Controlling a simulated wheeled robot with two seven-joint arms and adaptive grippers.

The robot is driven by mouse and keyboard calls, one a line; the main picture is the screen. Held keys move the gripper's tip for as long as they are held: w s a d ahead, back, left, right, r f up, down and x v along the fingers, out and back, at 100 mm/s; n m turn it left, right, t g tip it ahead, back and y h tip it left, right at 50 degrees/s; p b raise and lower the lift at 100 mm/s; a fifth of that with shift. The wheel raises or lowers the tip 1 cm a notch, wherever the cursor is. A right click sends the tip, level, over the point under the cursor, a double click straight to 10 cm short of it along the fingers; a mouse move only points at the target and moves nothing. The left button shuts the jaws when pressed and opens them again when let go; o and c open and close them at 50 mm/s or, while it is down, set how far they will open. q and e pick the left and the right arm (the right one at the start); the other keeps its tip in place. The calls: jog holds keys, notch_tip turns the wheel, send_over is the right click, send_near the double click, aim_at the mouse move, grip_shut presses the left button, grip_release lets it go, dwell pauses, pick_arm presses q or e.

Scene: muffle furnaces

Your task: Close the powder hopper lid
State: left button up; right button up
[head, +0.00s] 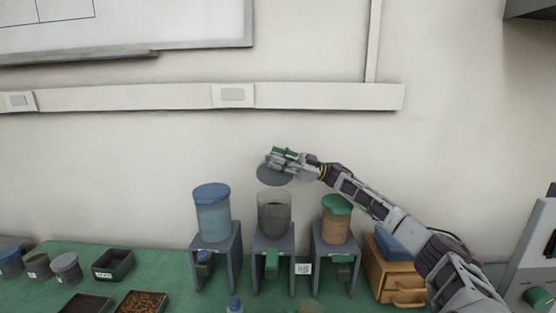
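The middle powder hopper (274,217) is a clear grey-brown container on a grey stand, and its mouth is uncovered. Its round grey lid (272,176) stands raised above and behind the mouth. My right gripper (277,158) is at the upper edge of this lid, overlapping it in the picture. Contact between them and the gap between the fingers are too small to make out. Green parts show at the gripper. My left gripper is out of view.
A blue-lidded hopper (213,216) stands on the left and a green-lidded hopper (336,222) on the right, both covered. A wooden drawer box (391,273) is further right. Dark trays (113,264) and small jars (66,266) sit on the green bench at left.

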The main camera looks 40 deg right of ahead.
jog(key=shift+d, duration=0.15)
jog(key=v, duration=1.1)
jog(key=shift+s+d+f, duration=0.2)
jog(key=shift+d+f, duration=0.05)
